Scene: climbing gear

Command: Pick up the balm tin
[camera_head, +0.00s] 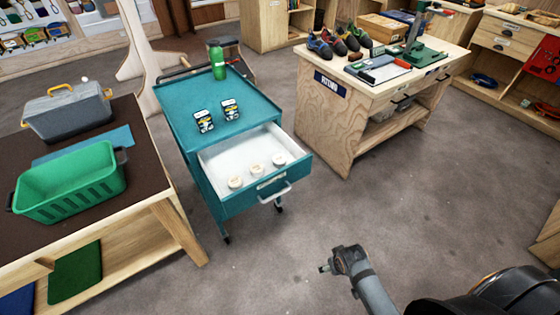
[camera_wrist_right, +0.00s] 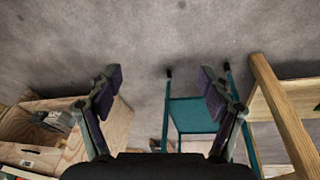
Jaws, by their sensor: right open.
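Three small round whitish tins, at the left (camera_head: 235,182), middle (camera_head: 257,170) and right (camera_head: 279,160), lie in the open white-lined drawer (camera_head: 225,160) of a teal cart (camera_head: 188,105). I take these for balm tins; their labels are too small to read. My right arm comes in from the lower right in the head view, well away from the drawer. In the right wrist view my right gripper (camera_wrist_right: 160,82) is open and empty, its fingers spread over bare floor. Part of the teal cart (camera_wrist_right: 197,115) shows beyond them. My left gripper is not in view.
Two small printed boxes (camera_head: 203,121) (camera_head: 230,110) and a green bottle (camera_head: 217,62) stand on the cart. A table with a green crate (camera_head: 70,185) and grey toolbox (camera_head: 68,112) is left. A wooden workbench (camera_head: 345,105) stands right. Floor before the drawer is clear.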

